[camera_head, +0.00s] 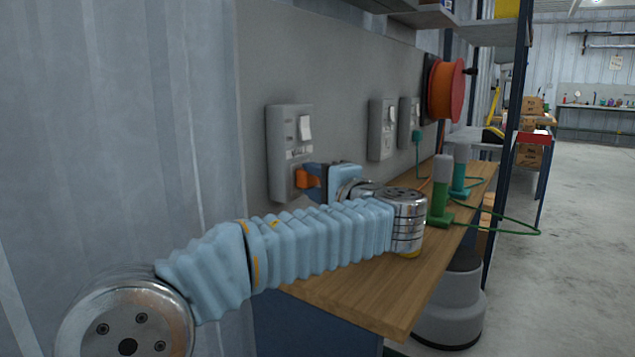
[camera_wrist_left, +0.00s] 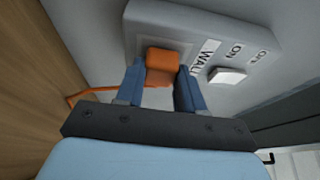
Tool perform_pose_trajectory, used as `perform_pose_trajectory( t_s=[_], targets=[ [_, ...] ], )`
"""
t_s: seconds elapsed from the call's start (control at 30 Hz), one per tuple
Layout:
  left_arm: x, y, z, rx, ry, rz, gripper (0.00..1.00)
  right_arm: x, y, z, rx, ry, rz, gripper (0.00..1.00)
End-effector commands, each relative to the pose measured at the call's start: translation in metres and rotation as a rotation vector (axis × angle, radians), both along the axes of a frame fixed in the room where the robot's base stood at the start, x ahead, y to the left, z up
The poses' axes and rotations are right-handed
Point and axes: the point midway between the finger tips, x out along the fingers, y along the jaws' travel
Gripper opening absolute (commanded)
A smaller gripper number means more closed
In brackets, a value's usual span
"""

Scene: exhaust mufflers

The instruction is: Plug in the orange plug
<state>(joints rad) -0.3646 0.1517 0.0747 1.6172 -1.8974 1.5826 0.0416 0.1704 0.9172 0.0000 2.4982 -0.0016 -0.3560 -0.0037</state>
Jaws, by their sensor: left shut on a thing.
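The orange plug (camera_head: 306,179) is at the lower part of the nearest grey wall socket box (camera_head: 285,130). My left gripper (camera_head: 314,172) is shut on the plug, with one blue finger on each side of it. In the left wrist view the orange plug (camera_wrist_left: 162,65) sits between the fingertips of the gripper (camera_wrist_left: 162,84), against the face of the socket box (camera_wrist_left: 185,22). I cannot tell how deep it sits in the socket. An orange cord (camera_wrist_left: 85,97) shows at the left of the gripper. My right gripper is not in view.
A wooden bench (camera_head: 350,290) runs below the wall panel. More grey socket boxes (camera_head: 382,128) are farther along, with a green plug (camera_head: 416,136) at the far one. An orange reel (camera_head: 446,90) hangs beyond.

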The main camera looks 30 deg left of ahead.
Motion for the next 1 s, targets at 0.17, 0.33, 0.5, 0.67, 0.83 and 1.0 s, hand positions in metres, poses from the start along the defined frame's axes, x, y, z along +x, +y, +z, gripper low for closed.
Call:
perform_pose_trajectory(
  t_s=[0.17,0.33,0.5,0.67,0.83,1.0],
  targets=[
    [0.0,0.003,0.0,0.0,0.0,-0.001,0.42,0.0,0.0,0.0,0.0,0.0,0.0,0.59],
    [0.0,0.003,0.0,0.0,0.0,0.0,0.67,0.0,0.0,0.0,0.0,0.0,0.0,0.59],
    [0.0,0.003,0.0,0.0,0.0,0.0,0.67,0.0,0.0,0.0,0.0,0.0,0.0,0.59],
    [0.0,0.001,0.0,0.0,0.0,-0.001,0.67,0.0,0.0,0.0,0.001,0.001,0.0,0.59],
    [-0.009,-0.019,0.0,0.001,0.0,-0.005,0.67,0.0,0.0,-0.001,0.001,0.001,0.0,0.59],
    [-0.027,-0.055,0.0,0.001,0.0,-0.007,0.67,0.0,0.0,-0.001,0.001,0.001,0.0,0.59]
  ],
)
